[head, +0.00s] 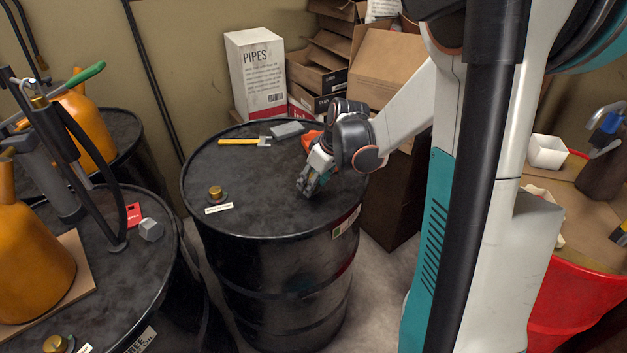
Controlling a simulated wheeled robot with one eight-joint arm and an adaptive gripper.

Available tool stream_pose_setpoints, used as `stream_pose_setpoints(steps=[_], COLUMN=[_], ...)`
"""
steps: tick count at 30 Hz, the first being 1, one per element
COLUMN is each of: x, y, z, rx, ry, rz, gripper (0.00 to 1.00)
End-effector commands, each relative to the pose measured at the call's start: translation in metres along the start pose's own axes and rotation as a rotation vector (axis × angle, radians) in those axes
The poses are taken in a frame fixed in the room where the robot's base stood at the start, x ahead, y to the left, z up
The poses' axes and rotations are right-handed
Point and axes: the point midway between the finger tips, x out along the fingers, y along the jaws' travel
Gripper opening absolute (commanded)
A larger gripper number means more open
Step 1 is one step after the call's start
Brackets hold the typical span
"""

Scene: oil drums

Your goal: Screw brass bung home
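A brass bung (215,191) stands upright at the left front of the lid of the black middle drum (262,222), with a small white label in front of it. I cannot tell how deep its thread sits. A second brass bung (56,344) shows on the near left drum (125,275), partly cut off by the picture's bottom edge. My gripper (306,189) points down over the right part of the middle drum's lid, well to the right of the bung and apart from it. Its fingers are small and dark, so I cannot see whether they are open or hold anything.
A yellow-handled tool (240,142), a grey block (287,130) and an orange item (311,140) lie at the lid's back. A pump with a hose (80,130) and orange jugs (32,255) crowd the left drums. Boxes (258,75) stand behind. The lid's middle is clear.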

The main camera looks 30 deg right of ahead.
Motion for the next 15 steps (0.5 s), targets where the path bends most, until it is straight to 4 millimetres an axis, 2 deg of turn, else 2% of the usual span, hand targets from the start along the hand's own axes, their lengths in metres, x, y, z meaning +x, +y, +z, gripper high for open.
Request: stream_pose_setpoints(steps=[4,5,8,15], x=[0.0007,0.0007,0.001,0.0021], y=[-0.0008,-0.001,-0.0025,-0.0068], z=[0.0003,0.0003,0.0002,-0.0009], rx=[0.0,0.003,0.043,0.267], ry=[0.0,-0.001,-0.002,-0.002], rz=[-0.001,0.0,0.018,0.11], gripper=[0.11,0.07,0.07,0.07])
